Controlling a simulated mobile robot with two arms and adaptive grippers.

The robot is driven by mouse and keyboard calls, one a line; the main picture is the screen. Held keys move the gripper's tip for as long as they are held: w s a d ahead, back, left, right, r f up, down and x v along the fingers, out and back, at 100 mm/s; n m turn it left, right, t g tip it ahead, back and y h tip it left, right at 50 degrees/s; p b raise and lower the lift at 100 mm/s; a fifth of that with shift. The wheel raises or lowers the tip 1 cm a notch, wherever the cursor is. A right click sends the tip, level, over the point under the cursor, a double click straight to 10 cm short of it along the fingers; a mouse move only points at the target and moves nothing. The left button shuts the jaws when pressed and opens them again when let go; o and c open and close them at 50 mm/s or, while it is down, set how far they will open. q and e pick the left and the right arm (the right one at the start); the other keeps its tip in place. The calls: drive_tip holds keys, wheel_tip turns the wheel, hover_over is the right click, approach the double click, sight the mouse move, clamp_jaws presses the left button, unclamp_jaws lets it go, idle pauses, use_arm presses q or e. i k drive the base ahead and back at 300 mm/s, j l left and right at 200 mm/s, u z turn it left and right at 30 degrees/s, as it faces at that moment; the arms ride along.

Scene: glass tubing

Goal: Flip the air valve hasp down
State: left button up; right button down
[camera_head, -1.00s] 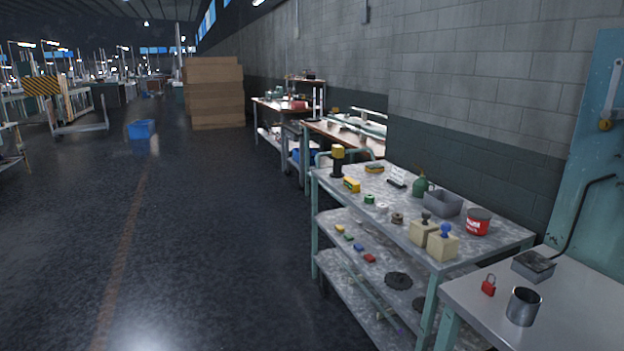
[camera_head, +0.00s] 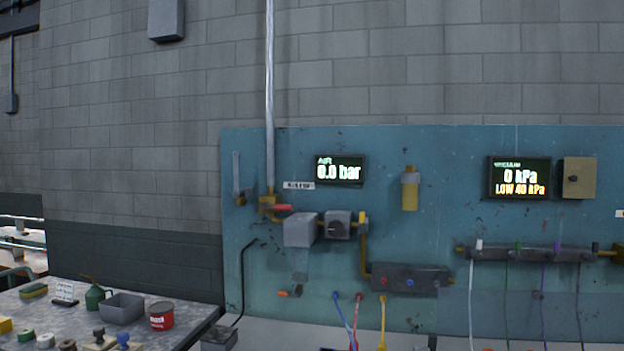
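On a blue-green wall panel, a vertical pipe (camera_head: 269,100) comes down to a brass valve (camera_head: 267,201) with a red handle (camera_head: 283,207) pointing right. Left of it, a narrow grey bar (camera_head: 236,170) stands upright above a small brass piece (camera_head: 241,200). This bar may be the hasp, but it is too small to be sure. A label plate (camera_head: 298,185) is right of the pipe; its text is not readable. Neither of my grippers is in view.
The air display (camera_head: 340,170) reads 0.0 bar. A grey box (camera_head: 299,230) and a manifold (camera_head: 410,279) with coloured hoses are on the panel (camera_head: 450,150). A bench top runs below. A cluttered cart (camera_head: 185,316) stands at the lower left.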

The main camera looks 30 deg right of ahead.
sight(237, 193)
drive_tip(key=z, duration=0.55)
drive_tip(key=i+j+z, duration=0.55)
drive_tip(key=i+j, duration=0.25)
drive_tip(key=i+j+z, duration=0.3)
drive_tip(key=j, duration=0.3)
